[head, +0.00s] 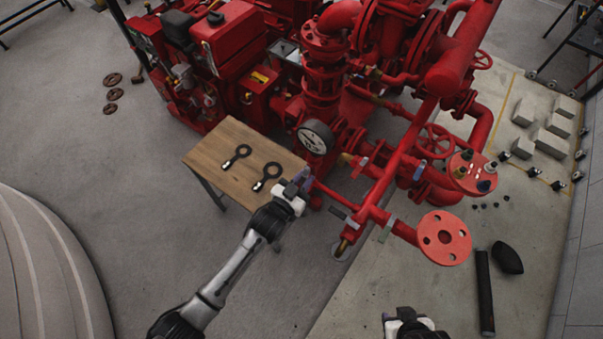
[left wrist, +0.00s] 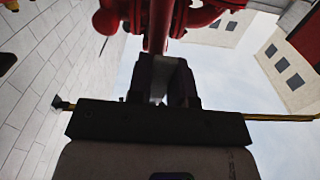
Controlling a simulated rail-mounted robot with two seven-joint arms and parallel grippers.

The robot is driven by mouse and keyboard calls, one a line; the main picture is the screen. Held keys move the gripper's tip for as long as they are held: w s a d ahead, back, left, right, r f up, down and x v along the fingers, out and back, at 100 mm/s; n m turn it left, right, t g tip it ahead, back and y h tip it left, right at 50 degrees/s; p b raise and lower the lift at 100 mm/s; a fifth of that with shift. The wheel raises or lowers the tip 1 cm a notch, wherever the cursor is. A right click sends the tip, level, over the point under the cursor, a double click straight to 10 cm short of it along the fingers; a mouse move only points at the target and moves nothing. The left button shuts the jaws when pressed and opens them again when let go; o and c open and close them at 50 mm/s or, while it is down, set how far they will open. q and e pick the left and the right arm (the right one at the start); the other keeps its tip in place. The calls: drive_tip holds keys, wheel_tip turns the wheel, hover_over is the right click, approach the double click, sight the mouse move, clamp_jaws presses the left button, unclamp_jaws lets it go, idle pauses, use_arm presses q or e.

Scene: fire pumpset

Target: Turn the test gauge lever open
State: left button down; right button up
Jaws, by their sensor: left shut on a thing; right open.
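The white-faced round gauge (head: 316,137) stands at the front of the red pump pipework. My left gripper (head: 304,177) is just below the gauge, beside a thin red pipe. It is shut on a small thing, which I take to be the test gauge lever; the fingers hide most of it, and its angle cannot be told. In the left wrist view the dark fingers (left wrist: 162,72) are close together in front of a red pipe. My right gripper (head: 408,325) is at the bottom edge, open, well away from the pipework; its fingertips are only partly visible.
A wooden table (head: 225,150) with two dark ring-ended tools stands left of my left gripper. A red flanged pipe end (head: 444,237) juts out between the arms. A black cylinder (head: 484,292) lies on the floor at right. Grey blocks (head: 555,145) stand further back.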

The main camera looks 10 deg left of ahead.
use_arm(q)
drive_tip(key=shift+s+d+n, duration=0.1)
drive_tip(key=shift+d+n, duration=0.1)
drive_tip(key=shift+n, duration=0.3)
drive_tip(key=c, duration=1)
unclamp_jaws()
drive_tip(key=shift+p+v, duration=1)
drive_tip(key=shift+v, duration=5.85)
